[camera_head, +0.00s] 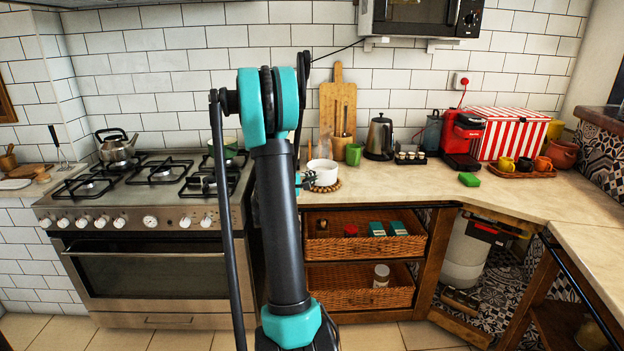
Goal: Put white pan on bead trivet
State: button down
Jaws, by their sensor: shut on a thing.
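The white pan (325,170) is upright on the left part of the counter, just right of my arm. The brown bead trivet (334,187) shows under the pan's front and right side. The pan looks to be on or just above it; I cannot tell whether it touches. My gripper (309,178) is at the pan's left side, shut on the pan, with its fingers small and dark in this view. My arm hides the area left of the pan.
A stove (150,200) is at left. The counter between trivet and sponge is clear. Wicker drawers (360,248) are below.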

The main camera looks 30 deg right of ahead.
jog(key=c, duration=1.6)
grip_release()
jog(key=shift+o, duration=0.2)
jog(key=shift+a, duration=0.15)
jog(key=v, duration=1.2)
jog(key=s+a+f+m+y, duration=0.1)
jog(key=s+a+f+y, duration=0.3)
jog(key=s+a, duration=0.4)
jog(key=s+a+f+m+y, duration=0.2)
jog(key=s+a+f+y, duration=0.3)
jog(key=s+a, duration=0.3)
jog(key=s+a+f+m+g+y, duration=0.1)
jog(key=s+a+f+y, duration=0.4)
jog(key=a, duration=0.8)
jog(key=s+y, duration=0.1)
jog(key=s, duration=0.1)
jog(key=shift+s, duration=0.4)
jog(key=shift+a, duration=0.1)
